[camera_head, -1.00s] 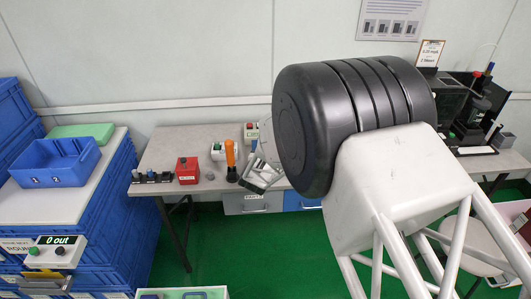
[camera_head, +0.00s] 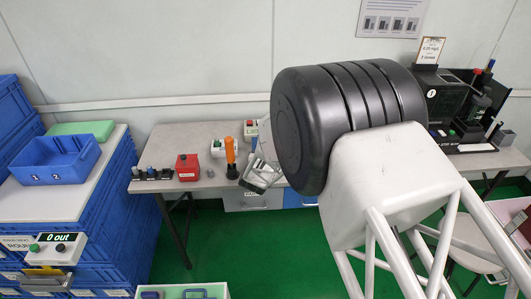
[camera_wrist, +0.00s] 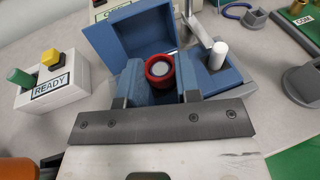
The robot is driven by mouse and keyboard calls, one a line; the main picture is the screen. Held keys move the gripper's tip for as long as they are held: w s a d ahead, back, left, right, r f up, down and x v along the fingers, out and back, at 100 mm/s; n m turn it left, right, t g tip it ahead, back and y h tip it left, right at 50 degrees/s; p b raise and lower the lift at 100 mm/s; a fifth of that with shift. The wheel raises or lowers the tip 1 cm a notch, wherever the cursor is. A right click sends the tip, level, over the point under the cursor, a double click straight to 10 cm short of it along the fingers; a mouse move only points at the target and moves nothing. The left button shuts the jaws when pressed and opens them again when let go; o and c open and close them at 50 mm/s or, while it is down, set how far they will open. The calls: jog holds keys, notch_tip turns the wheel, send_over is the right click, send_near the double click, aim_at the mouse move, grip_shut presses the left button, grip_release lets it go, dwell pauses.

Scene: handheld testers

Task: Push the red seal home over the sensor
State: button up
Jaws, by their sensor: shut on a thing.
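In the wrist view, the red seal (camera_wrist: 159,82) is a short red ring with a pale grey round face inside it. It sits between the two blue-grey fingers of my gripper (camera_wrist: 158,88), which is closed on it. A blue fixture with an upright panel (camera_wrist: 130,40) stands right behind the seal. I cannot tell the sensor apart from the round face inside the ring, or how far the seal sits over it. In the head view, my black arm link hides much of the work spot, and the seal cannot be made out.
A white READY box (camera_wrist: 42,92) with a green post and yellow button stands left of the fixture. A white-capped post (camera_wrist: 218,52) rises at its right. In the head view, an orange-handled tool (camera_head: 231,152) and a red box (camera_head: 187,168) stand on the grey bench.

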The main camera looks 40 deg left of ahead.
jog(key=shift+f, duration=0.45)
dwell(0.3)
jog(key=o, duration=1)
jog(key=shift+c, duration=0.2)
jog(key=shift+s, duration=0.15)
jog(key=shift+v, duration=3.8)
